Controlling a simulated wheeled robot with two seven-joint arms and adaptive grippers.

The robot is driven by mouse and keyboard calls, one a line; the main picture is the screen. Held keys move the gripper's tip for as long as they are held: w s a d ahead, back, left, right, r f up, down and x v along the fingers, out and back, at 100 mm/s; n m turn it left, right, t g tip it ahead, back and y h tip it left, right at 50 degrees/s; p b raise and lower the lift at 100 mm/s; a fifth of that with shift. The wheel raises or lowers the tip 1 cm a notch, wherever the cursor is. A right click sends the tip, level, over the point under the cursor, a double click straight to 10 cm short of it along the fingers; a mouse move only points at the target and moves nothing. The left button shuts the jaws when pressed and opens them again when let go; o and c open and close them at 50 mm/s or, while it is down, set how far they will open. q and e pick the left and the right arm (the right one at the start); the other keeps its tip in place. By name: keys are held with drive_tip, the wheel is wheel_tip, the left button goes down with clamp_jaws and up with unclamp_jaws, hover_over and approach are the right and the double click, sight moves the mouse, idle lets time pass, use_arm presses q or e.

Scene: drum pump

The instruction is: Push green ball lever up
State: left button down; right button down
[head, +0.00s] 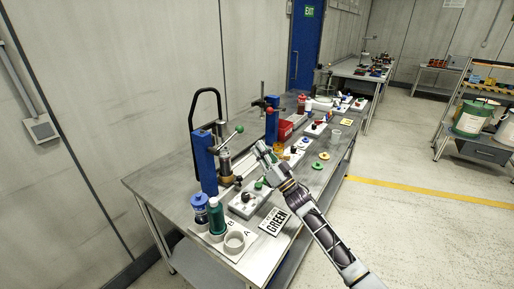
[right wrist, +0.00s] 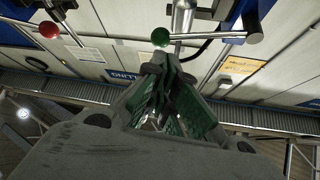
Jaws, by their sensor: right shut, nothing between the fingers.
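The green ball (head: 239,129) is at the end of a metal lever on the near blue pump (head: 205,162). In the right wrist view the green ball (right wrist: 161,37) is just beyond my fingertips, on a rod running right to a metal cylinder. My right gripper (head: 260,148) is shut and empty, to the right of and a little below the ball in the head view. Its fingertips (right wrist: 163,58) show close to the ball; I cannot tell whether they touch it. My left gripper is not in view.
A second blue pump with a red ball lever (head: 268,105) stands further along the bench (head: 140,182).

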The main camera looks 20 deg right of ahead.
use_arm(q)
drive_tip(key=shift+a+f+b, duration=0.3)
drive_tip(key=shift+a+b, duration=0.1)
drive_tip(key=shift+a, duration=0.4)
use_arm(e)
drive_tip(key=v, duration=0.7)
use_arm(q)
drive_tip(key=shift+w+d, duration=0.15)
use_arm(e)
drive_tip(key=shift+a, duration=0.1)
